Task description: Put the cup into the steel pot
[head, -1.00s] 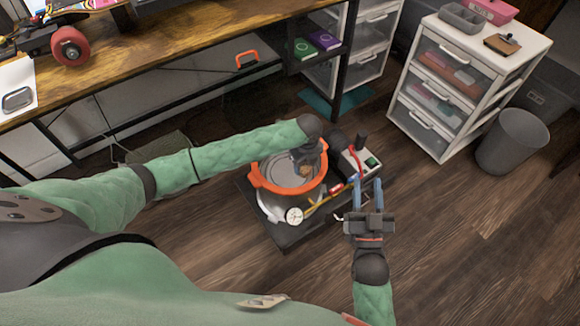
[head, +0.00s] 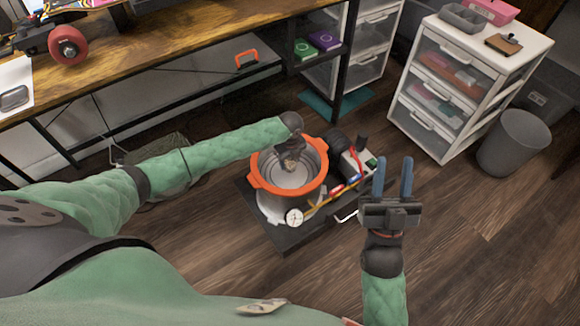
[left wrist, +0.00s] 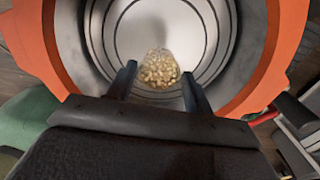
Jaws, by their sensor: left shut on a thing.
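The steel pot (head: 268,200) has a wide orange rim and stands on a dark platform. My left gripper (head: 290,160) reaches over the pot's opening from above. In the left wrist view, my left gripper (left wrist: 158,82) is shut on the cup (left wrist: 158,70), a small clear cup holding golden bits. The cup is over the pot's round steel interior; whether it touches the bottom is unclear. In the head view the cup is mostly hidden by the gripper. My right gripper (head: 392,180) is open and empty, right of the pot, its blue fingers apart.
A dark platform (head: 290,238) carries the pot, a gauge (head: 294,217) and a white box (head: 356,162) with tubing. A wooden bench (head: 180,50) runs behind. A white drawer unit (head: 455,85) and grey bin (head: 513,140) stand at right. Floor at lower right is clear.

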